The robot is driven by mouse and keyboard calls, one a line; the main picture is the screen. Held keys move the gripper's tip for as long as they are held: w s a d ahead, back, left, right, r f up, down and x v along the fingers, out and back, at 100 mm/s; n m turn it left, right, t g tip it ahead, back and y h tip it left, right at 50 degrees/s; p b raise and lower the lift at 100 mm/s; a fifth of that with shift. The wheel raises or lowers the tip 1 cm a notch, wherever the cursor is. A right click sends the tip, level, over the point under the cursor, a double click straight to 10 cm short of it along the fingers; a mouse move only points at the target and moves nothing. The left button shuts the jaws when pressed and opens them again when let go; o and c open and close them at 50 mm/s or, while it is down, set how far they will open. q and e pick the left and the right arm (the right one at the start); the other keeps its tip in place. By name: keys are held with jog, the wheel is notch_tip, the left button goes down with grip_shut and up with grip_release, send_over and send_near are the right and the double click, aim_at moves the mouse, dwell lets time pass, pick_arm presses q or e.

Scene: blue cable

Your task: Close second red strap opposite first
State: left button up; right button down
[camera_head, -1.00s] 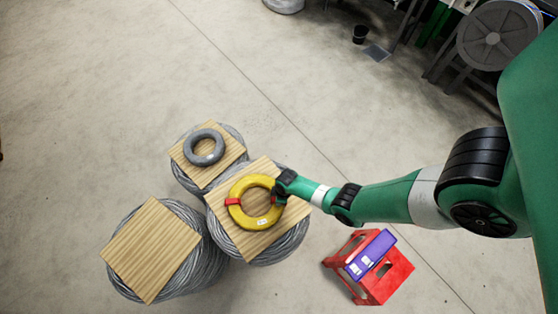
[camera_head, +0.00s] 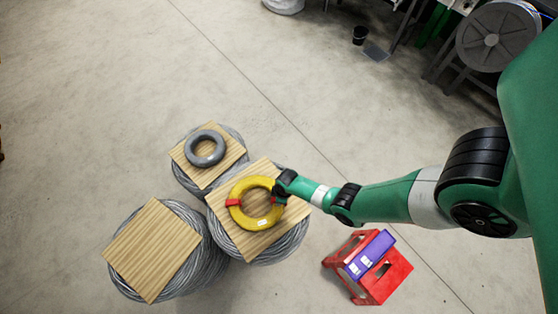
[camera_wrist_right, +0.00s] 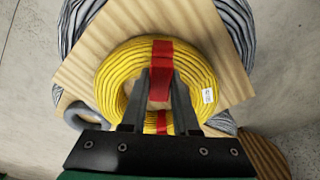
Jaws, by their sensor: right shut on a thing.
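A yellow cable coil (camera_head: 256,217) lies flat on a square wooden board; no blue cable shows. The fingers hide part of this strap. My left gripper is not in view.
The board (camera_head: 288,209) rests on a grey wire drum. A grey ring (camera_head: 204,136) lies on another board behind left, and a bare board (camera_head: 151,249) is at front left. A red stool (camera_head: 391,276) with a purple box (camera_head: 371,253) stands right. Open floor surrounds these.

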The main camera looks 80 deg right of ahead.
jog(key=shift+f+b, duration=0.85)
jog(key=shift+f, duration=0.1)
jog(key=shift+f+b, duration=0.4)
jog(key=shift+b, duration=0.15)
jog(key=shift+r, duration=0.1)
jog(key=shift+r, duration=0.1)
jog(key=shift+r+p, duration=0.5)
jog(key=shift+p, duration=0.25)
jog(key=shift+f+b, duration=0.4)
jog(key=shift+b, duration=0.05)
dwell(0.5)
